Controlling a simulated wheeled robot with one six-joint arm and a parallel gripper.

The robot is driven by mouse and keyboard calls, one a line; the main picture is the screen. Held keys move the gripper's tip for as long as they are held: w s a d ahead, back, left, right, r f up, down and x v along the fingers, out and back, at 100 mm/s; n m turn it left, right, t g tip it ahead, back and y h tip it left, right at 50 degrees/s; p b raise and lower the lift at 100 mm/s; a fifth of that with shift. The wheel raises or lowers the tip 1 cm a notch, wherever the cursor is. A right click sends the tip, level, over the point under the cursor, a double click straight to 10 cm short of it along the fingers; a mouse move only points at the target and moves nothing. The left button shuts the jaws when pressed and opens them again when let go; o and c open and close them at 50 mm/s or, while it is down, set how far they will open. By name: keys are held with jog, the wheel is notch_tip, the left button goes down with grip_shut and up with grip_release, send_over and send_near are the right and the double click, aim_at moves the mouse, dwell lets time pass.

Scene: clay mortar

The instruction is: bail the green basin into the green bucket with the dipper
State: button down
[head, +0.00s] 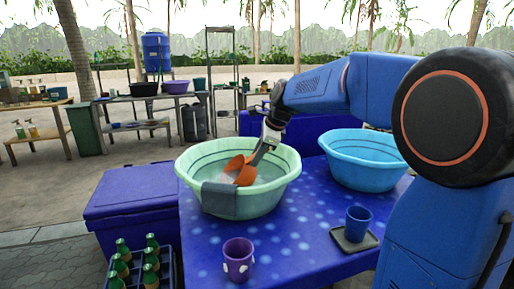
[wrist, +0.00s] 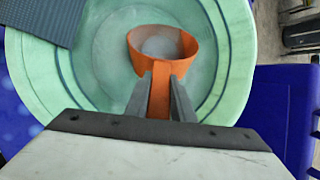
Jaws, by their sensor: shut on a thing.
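The pale green basin (head: 283,192) stands on the blue spotted table, with pale water in it. My gripper (head: 259,153) reaches down into the basin from the upper right and is shut on the handle of the orange dipper (head: 243,176). The dipper's cup is inside the basin, tilted in the head view. In the wrist view my gripper (wrist: 160,100) grips the handle, and the dipper (wrist: 133,62) has a greyish patch inside; I cannot tell whether it is water. A dark green bin-like bucket (head: 85,129) stands far back left; I cannot tell if it is the task's bucket.
A grey cloth (head: 219,201) hangs over the basin's front rim. A light blue basin (head: 363,176) stands to the right. A purple cup (head: 238,261) and a blue cup (head: 358,222) on a dark tray stand in front. A bottle crate (head: 139,271) sits at lower left.

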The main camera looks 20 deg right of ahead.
jog(key=shift+w+d+f+m+y, duration=0.15)
jog(key=shift+w+d+f+y, duration=0.1)
jog(key=shift+f+y, duration=0.45)
jog(key=shift+w+d+f+m+y, duration=0.1)
jog(key=shift+d+f+m+y, duration=0.15)
jog(key=shift+f+y, duration=0.45)
jog(key=shift+w+d+f+m+y, duration=0.1)
jog(key=shift+w+d+f+y, duration=0.15)
jog(key=shift+f+y, duration=0.45)
notch_tip(320, 180, up, 10)
jog(key=t+y, duration=0.1)
jog(key=y, duration=0.2)
send_over(253, 170)
jog(key=s+d, duration=0.1)
jog(key=d, duration=0.2)
jog(key=shift+s+d+r+m+t+y, duration=0.1)
jog(key=shift+d+r+m+t+y, duration=0.1)
jog(key=shift+r+m+y, duration=0.25)
jog(key=shift+d+r+m+t+y, duration=0.1)
jog(key=shift+d+r+m+y, duration=0.2)
jog(key=shift+r, duration=0.25)
jog(key=shift+a, duration=0.1)
